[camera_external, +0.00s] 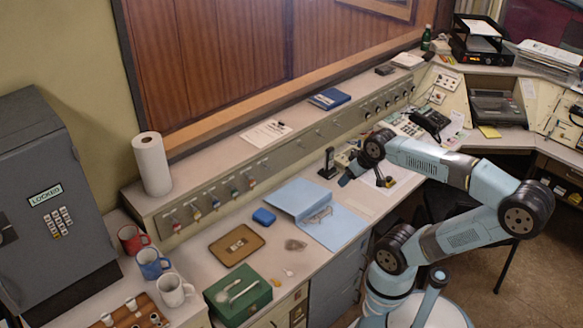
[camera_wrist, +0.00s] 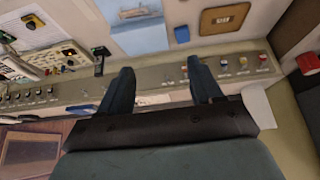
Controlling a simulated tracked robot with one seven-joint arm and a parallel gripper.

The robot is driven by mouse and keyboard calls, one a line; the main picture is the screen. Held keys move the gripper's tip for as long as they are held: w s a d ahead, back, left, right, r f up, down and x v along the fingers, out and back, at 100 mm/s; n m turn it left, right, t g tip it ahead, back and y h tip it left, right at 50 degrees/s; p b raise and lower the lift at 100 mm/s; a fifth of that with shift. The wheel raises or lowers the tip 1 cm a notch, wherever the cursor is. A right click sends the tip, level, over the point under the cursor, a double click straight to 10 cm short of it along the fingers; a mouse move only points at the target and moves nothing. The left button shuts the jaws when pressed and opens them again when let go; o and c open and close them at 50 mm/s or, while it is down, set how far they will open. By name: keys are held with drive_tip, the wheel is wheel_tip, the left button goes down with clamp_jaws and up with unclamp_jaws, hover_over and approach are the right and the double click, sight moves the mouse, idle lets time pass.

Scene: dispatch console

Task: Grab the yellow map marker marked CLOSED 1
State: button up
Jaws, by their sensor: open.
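I cannot make out a yellow map marker with readable CLOSED 1 lettering in either view. Small coloured pieces (camera_external: 215,203) sit along the sloped front of the long console ledge; some look yellowish, but their writing is too small to read. Such pieces also show at the right in the wrist view (camera_wrist: 243,63). My gripper (camera_external: 366,181) is over the desk by the ledge, right of a small black upright holder (camera_external: 328,164). In the wrist view my gripper (camera_wrist: 161,68) has its fingers wide apart, with nothing held between them.
A light blue folder (camera_external: 336,227), brown tray (camera_external: 237,246), blue case (camera_external: 264,216) and green box (camera_external: 222,309) lie on the desk. A paper roll (camera_external: 151,164) stands on the ledge. Mugs (camera_external: 151,263) stand by the grey locked cabinet (camera_external: 50,190). A telephone (camera_external: 430,121) is beyond my arm.

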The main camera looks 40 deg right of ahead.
drive_tip(key=w+d+f+t+h, duration=0.1)
drive_tip(key=w+d+f+h, duration=0.1)
drive_tip(key=w+d, duration=0.65)
drive_tip(key=w+d+f+t+h, duration=0.15)
drive_tip(key=w+d, duration=0.35)
drive_tip(key=d, duration=0.7)
drive_tip(key=w+d+f+h, duration=0.2)
drive_tip(key=w+d, duration=0.5)
drive_tip(key=d, duration=0.4)
drive_tip(key=n+t+y, duration=0.1)
drive_tip(key=t+y, duration=0.2)
hover_over(389, 181)
wheel_tip(389, 181, down, 19)
drive_tip(key=s+d+f+m+t+y, duration=0.1)
drive_tip(key=s+f+t, duration=0.1)
drive_tip(key=s+f, duration=0.45)
drive_tip(key=s+d+f+t+y, duration=0.1)
drive_tip(key=s+f+t+y, duration=0.15)
drive_tip(key=s+f, duration=0.45)
drive_tip(key=shift+h, duration=0.4)
drive_tip(key=w, duration=0.8)
drive_tip(key=w+f, duration=0.1)
drive_tip(key=w, duration=0.4)
drive_tip(key=shift+a, duration=0.3)
drive_tip(key=shift+c, duration=0.4)
drive_tip(key=c, duration=1.1)
